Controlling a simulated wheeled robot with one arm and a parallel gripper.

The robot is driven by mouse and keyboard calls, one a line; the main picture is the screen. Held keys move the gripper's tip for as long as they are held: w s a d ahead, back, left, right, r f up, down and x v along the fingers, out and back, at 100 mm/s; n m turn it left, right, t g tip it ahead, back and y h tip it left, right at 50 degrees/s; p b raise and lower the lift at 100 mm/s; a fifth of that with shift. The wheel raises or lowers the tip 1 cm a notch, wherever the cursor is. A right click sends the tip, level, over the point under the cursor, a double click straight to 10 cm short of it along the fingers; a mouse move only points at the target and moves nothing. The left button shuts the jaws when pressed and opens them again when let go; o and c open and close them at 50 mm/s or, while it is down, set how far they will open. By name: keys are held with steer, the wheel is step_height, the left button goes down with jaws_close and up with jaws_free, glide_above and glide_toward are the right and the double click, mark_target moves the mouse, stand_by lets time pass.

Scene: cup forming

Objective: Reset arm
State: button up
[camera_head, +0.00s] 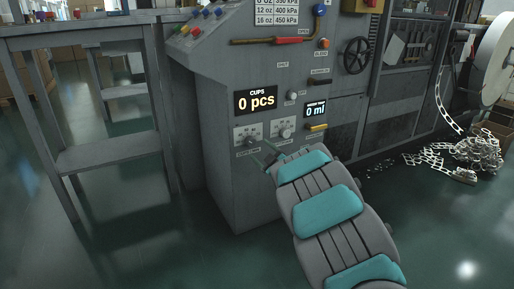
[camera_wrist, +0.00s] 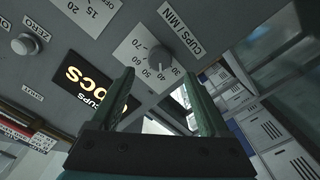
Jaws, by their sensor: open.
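My gripper (camera_head: 262,157) is at the lower front of the grey machine (camera_head: 215,120), with my arm reaching up from the bottom right. In the wrist view my gripper (camera_wrist: 158,76) is open, its two greenish fingers apart with nothing held between them. The CUPS/MIN knob (camera_wrist: 159,57) on its white dial plate appears just beyond and between the fingertips. Whether a fingertip touches the panel cannot be told. In the head view this knob (camera_head: 249,140) sits on the left dial plate, just above and left of the fingers.
A display (camera_head: 256,101) reads CUPS 0 pcs; another (camera_head: 315,110) reads 0 ml. A second dial knob (camera_head: 285,132) is to the right. A grey metal table (camera_head: 110,155) stands left. Scrap strip (camera_head: 475,155) lies piled on the right. Open floor (camera_head: 165,255) is at lower left.

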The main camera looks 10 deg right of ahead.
steer(key=shift+s+d+f, duration=0.1)
steer(key=shift+s+d, duration=0.1)
steer(key=shift+s, duration=0.3)
